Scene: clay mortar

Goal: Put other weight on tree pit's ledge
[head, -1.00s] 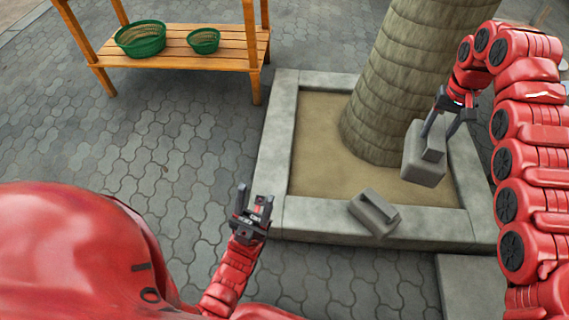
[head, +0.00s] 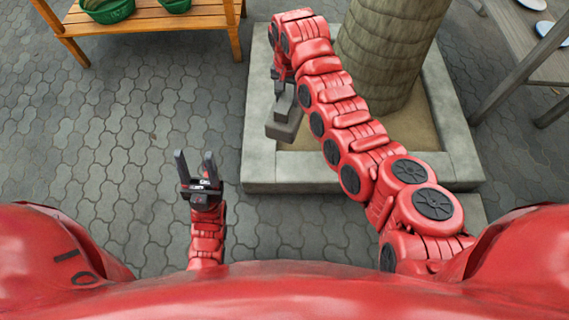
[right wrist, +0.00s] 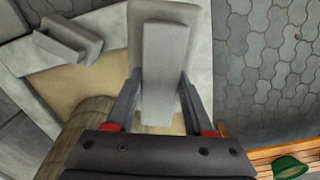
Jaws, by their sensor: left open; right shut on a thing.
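A grey weight (head: 283,127) with a block handle (right wrist: 164,65) is in my right gripper (head: 285,88), whose fingers are shut on the handle. It appears over the left side of the tree pit's stone ledge (head: 257,160), near the inner edge; I cannot tell whether it touches. In the right wrist view the ledge (right wrist: 200,50) runs beside the held weight. A second grey weight (right wrist: 68,38) rests on the ledge at the top left of that view; my right arm hides it in the head view. My left gripper (head: 196,170) is open and empty over the paving.
The tree trunk (head: 385,50) rises from the sand inside the pit. A wooden bench (head: 150,25) with green baskets (head: 107,10) stands at the upper left. A table (head: 530,50) with plates is at the upper right. Paving left of the pit is clear.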

